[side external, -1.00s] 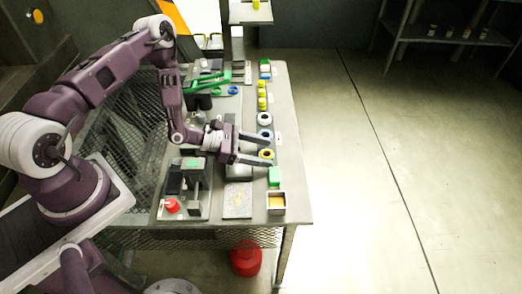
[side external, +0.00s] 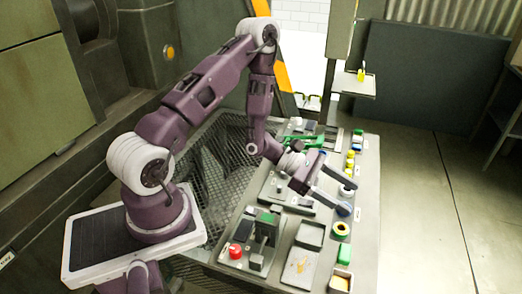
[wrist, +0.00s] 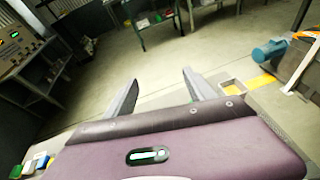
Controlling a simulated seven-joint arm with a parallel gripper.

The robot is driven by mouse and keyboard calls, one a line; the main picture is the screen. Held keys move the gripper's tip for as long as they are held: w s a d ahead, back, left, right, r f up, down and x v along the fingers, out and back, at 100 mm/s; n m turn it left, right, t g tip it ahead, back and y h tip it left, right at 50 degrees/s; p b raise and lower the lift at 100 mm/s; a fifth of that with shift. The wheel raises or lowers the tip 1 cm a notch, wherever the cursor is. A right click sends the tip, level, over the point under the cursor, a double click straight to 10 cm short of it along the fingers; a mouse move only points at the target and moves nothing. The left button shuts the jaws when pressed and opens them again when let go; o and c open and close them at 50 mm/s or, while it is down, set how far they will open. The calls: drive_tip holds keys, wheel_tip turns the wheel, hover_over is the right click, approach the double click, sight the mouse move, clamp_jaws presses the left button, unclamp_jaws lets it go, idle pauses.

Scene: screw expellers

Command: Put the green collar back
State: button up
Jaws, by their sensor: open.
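My gripper (side external: 347,199) is open and empty, reaching across the right side of the bench in the side view. Its fingers are spread, with nothing between them in the wrist view (wrist: 160,77). I cannot tell which thing is the green collar. A yellow-rimmed ring with a dark centre (side external: 340,229) lies just in front of the fingers, apart from them. A green block (side external: 345,253) stands nearer the front edge. A green machine part (side external: 302,141) is at the back.
A small yellow-floored box (side external: 341,279) stands at the front right corner. A machine with a red knob (side external: 236,251) and a grey plate (side external: 299,267) occupy the front. Yellow and blue parts (side external: 351,160) line the back right. Open floor lies right of the bench.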

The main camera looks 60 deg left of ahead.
drive_tip(key=s+d+r+m+g+h, duration=0.1)
drive_tip(key=s+d+r+m+g, duration=0.35)
drive_tip(key=r+m, duration=0.35)
drive_tip(key=s+d+r+m+g, duration=0.4)
drive_tip(key=s+d+r+m, duration=0.15)
drive_tip(key=r, duration=0.45)
drive_tip(key=s+a+r+m+t+y, duration=0.1)
drive_tip(key=s+a+m+y, duration=0.25)
drive_tip(key=s, duration=0.35)
drive_tip(key=s+a+r+m+y, duration=0.2)
drive_tip(key=s+m+y, duration=0.3)
drive_tip(key=s, duration=0.2)
drive_tip(key=s+a+r+m+t+y, duration=0.2)
drive_tip(key=a+t+y, duration=0.1)
drive_tip(key=a, duration=0.4)
drive_tip(key=shift+t+y, duration=0.35)
drive_tip(key=shift+t, duration=0.3)
